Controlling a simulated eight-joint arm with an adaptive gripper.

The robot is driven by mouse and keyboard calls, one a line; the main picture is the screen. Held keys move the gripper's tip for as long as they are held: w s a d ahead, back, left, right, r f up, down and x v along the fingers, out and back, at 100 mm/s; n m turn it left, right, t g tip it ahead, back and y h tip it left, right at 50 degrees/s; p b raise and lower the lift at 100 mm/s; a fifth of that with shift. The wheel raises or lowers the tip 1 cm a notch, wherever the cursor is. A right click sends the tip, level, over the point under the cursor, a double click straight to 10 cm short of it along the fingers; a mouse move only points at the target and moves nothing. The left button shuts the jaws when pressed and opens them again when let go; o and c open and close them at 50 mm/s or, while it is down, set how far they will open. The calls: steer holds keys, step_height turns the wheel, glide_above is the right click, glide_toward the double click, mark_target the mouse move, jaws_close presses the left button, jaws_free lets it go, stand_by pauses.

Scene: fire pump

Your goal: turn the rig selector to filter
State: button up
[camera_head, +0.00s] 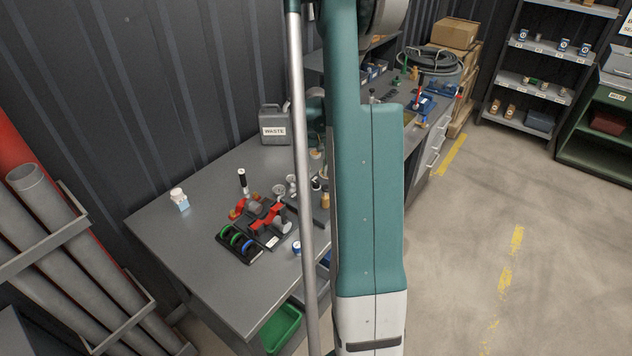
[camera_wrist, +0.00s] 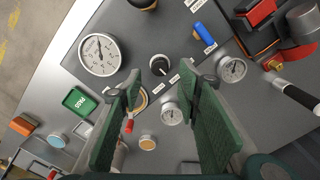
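In the wrist view, a small round black knob (camera_wrist: 160,65) with a light mark stands on a dark panel (camera_wrist: 182,50). It looks like the rig selector. Small white labels (camera_wrist: 174,78) lie around it, too small to read, so I cannot tell which position it points to. My gripper (camera_wrist: 160,75) is open, with its two green fingers spread left and right below the knob in the picture. Nothing is between the pads in its grip, and the fingers look apart from the knob. In the head view my arm hides the knob and gripper.
A large gauge (camera_wrist: 100,54), two smaller gauges (camera_wrist: 232,69) (camera_wrist: 172,113), a blue lever (camera_wrist: 204,34) and a red-handled part (camera_wrist: 129,125) surround the knob. A green PASS tag (camera_wrist: 79,101) lies left. The bench's (camera_head: 190,255) front left is mostly clear.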

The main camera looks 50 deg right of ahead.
mark_target(316, 182)
steer(key=shift+f, duration=2.95)
steer(key=shift+c, duration=0.4)
steer(key=c, duration=0.8)
